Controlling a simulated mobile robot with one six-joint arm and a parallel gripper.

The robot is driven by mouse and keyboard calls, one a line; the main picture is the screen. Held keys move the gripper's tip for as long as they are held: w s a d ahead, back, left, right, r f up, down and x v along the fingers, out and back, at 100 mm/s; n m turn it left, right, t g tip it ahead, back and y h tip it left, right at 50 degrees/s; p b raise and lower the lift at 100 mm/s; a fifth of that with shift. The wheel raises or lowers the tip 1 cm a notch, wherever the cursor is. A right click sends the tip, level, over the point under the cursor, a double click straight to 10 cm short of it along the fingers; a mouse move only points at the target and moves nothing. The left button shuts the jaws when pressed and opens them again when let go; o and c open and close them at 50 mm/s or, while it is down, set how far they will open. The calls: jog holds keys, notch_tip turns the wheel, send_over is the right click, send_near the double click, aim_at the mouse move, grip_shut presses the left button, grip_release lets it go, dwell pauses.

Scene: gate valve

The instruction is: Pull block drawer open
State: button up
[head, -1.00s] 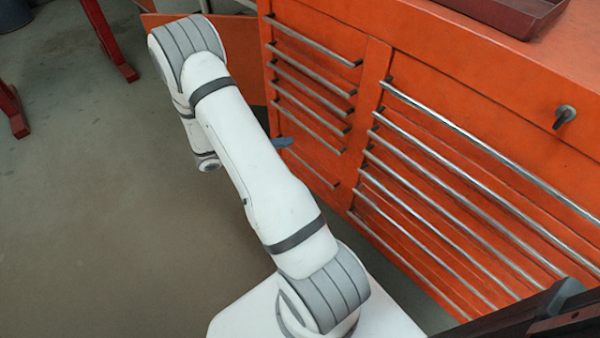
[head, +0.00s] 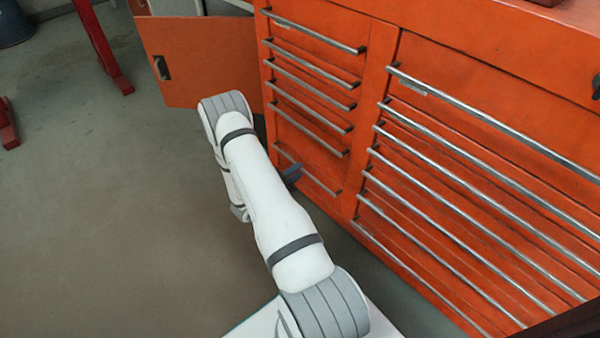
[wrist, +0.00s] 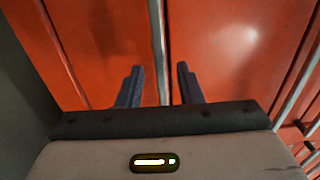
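The orange cabinet (head: 395,150) has a narrow left stack of drawers with metal bar handles. In the head view my gripper (head: 291,176) shows only as dark blue fingers beside the lowest left drawer handle (head: 322,182); my arm hides the rest. In the wrist view my gripper (wrist: 160,69) is open, its two dark fingers pointing at an orange drawer front (wrist: 225,40). A metal bar handle (wrist: 157,45) runs between the fingers, with a gap on each side. No drawer is visibly pulled out. Which one is the block drawer cannot be read.
A wider drawer stack with long handles (head: 480,135) is on the right. An orange door (head: 200,62) stands open behind my arm. Red legs (head: 103,45) stand at the far left. The grey floor (head: 110,220) left of my arm is clear.

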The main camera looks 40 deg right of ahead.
jog(key=shift+d, duration=0.65)
grip_shut()
